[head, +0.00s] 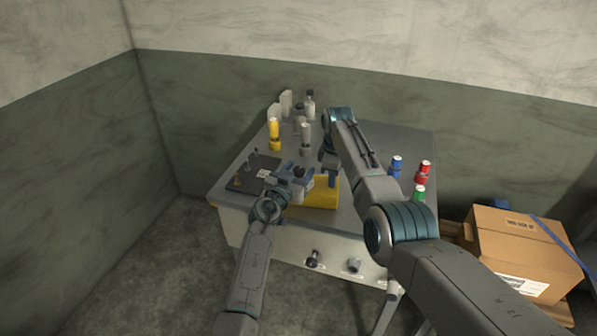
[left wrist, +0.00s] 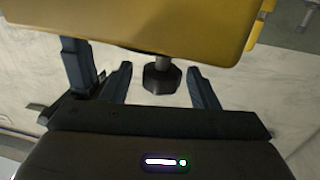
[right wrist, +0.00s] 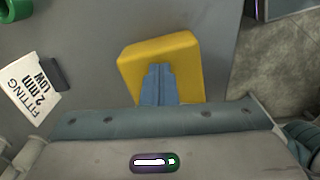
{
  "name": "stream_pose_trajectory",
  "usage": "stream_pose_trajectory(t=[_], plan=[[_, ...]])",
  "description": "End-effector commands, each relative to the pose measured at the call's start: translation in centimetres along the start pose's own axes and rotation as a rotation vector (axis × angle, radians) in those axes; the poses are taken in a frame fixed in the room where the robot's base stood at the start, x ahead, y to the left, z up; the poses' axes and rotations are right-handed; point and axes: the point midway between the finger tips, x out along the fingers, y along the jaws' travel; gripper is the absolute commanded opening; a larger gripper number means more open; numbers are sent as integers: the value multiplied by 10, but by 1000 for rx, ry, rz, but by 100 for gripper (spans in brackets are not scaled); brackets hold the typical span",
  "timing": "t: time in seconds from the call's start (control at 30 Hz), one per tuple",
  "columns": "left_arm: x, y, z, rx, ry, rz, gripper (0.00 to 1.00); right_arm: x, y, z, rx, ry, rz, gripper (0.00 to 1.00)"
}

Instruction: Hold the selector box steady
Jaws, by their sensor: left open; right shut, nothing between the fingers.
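The selector box looks to be the yellow box (head: 323,193) near the front edge of the grey bench. It also shows in the left wrist view (left wrist: 150,22) and the right wrist view (right wrist: 185,58). A dark knob (left wrist: 161,78) on a short stem sticks out from beside it. My left gripper (left wrist: 160,88) is open, with a finger on each side of the knob and gaps at both sides. My right gripper (right wrist: 158,70) is shut and empty, its fingertips over the yellow box's face. I cannot tell whether they touch it.
The grey bench (head: 390,145) carries a yellow bottle (head: 274,134) at the back left. Blue (head: 396,167), red (head: 423,172) and green (head: 418,194) items stand at right. A dark panel (head: 250,174) lies at left. A white label (right wrist: 30,85) lies near the box. A cardboard box (head: 500,235) stands right.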

Motion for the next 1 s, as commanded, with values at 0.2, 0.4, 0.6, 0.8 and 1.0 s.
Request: stream_pose_trajectory(t=[0.2,0.4,0.6,0.8,1.0], plan=[[0,0,1,0,0,0,39,8,-3,2,0,-5,-12,0],[0,0,1,-1,0,0,11,8,-3,1,0,-5,-12,0],[0,-1,2,0,-5,47,11,8,-3,1,0,-4,-11,0],[0,-1,2,0,-5,211,11,8,-3,1,0,-4,-12,0],[0,0,2,-1,-3,356,11,8,-4,0,0,-3,-12,0]])
